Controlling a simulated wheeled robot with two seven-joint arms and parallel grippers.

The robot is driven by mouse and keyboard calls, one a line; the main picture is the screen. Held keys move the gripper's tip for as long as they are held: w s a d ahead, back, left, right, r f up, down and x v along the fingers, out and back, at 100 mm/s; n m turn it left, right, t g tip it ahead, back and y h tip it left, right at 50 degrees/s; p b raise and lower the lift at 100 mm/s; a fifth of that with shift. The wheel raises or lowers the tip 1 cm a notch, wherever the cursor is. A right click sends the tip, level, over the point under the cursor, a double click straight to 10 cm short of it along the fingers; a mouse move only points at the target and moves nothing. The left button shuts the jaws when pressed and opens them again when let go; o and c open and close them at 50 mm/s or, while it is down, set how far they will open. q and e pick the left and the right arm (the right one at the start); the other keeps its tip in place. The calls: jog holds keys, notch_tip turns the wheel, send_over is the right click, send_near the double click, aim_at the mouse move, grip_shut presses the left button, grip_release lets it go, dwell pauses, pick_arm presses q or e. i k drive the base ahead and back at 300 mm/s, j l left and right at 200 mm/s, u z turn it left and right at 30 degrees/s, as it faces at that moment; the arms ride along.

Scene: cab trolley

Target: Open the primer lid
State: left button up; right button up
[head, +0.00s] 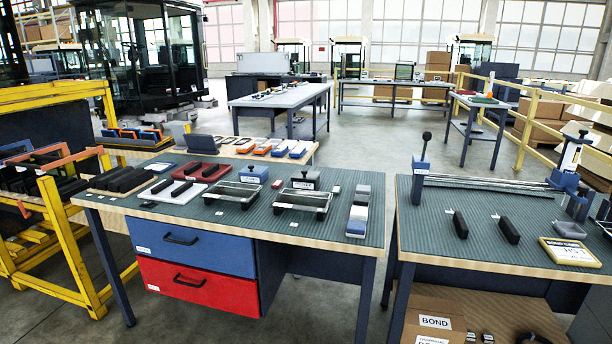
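No lid can be told apart as the primer lid at this size. On the green-topped workbench (270,225) stand a small blue box (253,175) and a dark grey box (306,180), each with a small label too small to read. In front of them are two shallow dark-framed trays, a left one (239,192) and a right one (302,202). Whether either tray or box has a lid, open or shut, I cannot tell. Neither of my grippers is in view.
A red pad (204,170) and a white pad (177,192) carry black bars at the bench's left. A grey, blue and white stack (358,213) stands right of the trays. A second bench (490,212) is at right, across a narrow gap. A yellow rack (60,235) stands at left.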

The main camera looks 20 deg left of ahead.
aim_at(303, 176)
jog(key=i+j+u, duration=0.25)
jog(key=i+j, duration=0.15)
jog(key=i+j+u, duration=0.3)
jog(key=i, duration=0.25)
